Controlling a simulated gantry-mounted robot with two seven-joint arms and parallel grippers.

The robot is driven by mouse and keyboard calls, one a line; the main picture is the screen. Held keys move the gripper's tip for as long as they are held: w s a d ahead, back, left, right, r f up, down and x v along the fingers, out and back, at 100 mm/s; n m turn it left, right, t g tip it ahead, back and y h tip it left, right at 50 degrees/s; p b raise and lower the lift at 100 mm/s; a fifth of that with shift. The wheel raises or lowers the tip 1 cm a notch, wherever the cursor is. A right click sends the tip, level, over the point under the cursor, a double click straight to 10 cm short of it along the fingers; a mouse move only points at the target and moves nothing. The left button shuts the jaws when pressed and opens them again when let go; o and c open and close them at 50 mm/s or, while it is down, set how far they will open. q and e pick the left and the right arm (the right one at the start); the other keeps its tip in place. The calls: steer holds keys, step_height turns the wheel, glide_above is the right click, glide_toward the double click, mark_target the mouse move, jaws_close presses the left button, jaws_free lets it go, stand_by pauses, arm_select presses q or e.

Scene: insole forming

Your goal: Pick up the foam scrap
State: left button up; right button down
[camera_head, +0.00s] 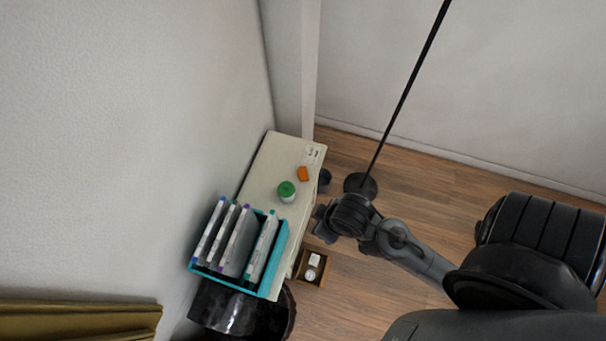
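A small orange block (303,174), which looks like the foam scrap, lies on the pale top of a narrow cabinet (262,180) near its right edge. My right arm comes in from the right. Its dark gripper (322,224) is beside the cabinet's right edge, below the orange block in the picture and apart from it. The gripper is too small and dark to show whether its fingers are open or shut. Nothing is seen in it. My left gripper is not in view.
A green-lidded jar (286,191) stands close to the orange block. A teal rack (236,284) with several upright folders fills the cabinet's near end. An open drawer (318,282) holds small white items. A black stand (352,184) and a dark cup (324,177) are to the right.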

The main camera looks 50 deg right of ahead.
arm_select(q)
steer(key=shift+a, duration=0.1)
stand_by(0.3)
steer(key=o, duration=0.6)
